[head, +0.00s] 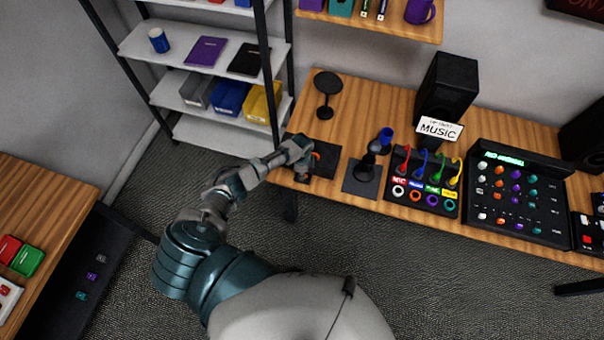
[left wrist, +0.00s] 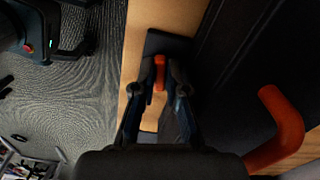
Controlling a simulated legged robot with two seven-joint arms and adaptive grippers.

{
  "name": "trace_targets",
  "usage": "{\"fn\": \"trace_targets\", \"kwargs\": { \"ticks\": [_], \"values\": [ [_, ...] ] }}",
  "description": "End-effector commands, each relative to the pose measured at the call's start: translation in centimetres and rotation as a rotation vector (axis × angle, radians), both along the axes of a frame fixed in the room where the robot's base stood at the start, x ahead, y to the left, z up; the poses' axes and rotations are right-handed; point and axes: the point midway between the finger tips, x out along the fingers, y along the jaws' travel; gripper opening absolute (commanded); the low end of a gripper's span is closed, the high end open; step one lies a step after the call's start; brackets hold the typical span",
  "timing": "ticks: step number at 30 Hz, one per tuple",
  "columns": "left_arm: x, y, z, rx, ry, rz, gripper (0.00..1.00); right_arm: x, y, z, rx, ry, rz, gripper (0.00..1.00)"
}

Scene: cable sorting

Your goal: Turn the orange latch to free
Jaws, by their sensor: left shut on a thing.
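My left gripper (left wrist: 158,88) has its two dark fingers closed around a small orange piece, which looks like the orange latch (left wrist: 159,70), on a dark block (left wrist: 167,43). In the head view my left gripper (head: 302,152) is at the front left of the wooden bench, beside a black box (head: 325,160), and hides the held piece. A bent orange-red bar (left wrist: 281,128) rises from a dark surface to the right of the gripper in the left wrist view. A bit of orange shows on the black box in the head view. My right gripper is not in view.
To the right on the bench (head: 345,100) stand a black pad (head: 362,180) with a dark stand, a cable box (head: 425,185) with coloured plugs, and a black panel of knobs (head: 518,190). A round black stand (head: 327,90) is behind. A shelf (head: 205,140) is at back left.

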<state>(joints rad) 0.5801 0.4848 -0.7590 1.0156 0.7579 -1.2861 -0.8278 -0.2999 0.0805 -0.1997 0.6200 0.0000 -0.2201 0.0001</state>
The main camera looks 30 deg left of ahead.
Motion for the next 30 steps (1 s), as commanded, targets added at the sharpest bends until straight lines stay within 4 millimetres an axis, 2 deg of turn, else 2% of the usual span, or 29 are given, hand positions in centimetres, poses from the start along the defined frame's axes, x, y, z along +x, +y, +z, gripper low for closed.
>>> {"fn": "trace_targets", "kwargs": {
  "ticks": [9,23,24,26,27,30],
  "values": [
    [0.27,0.2,0.2,0.002,-0.006,-0.091,0.0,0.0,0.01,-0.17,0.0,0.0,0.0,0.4],
    [0.33,0.22,0.27,0.002,-0.008,-0.102,0.0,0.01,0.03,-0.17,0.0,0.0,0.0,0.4],
    [0.33,0.22,0.27,0.002,-0.008,-0.102,0.17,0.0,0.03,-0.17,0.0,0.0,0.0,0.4],
    [0.32,0.2,0.26,0.002,-0.008,-0.102,0.32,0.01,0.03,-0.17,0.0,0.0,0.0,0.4],
    [0.33,0.21,0.25,0.002,-0.008,-0.102,0.38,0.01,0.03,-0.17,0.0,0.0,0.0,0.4],
    [0.36,0.21,0.22,0.002,-0.008,-0.101,0.38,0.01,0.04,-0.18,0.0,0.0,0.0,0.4]
  ]
}}
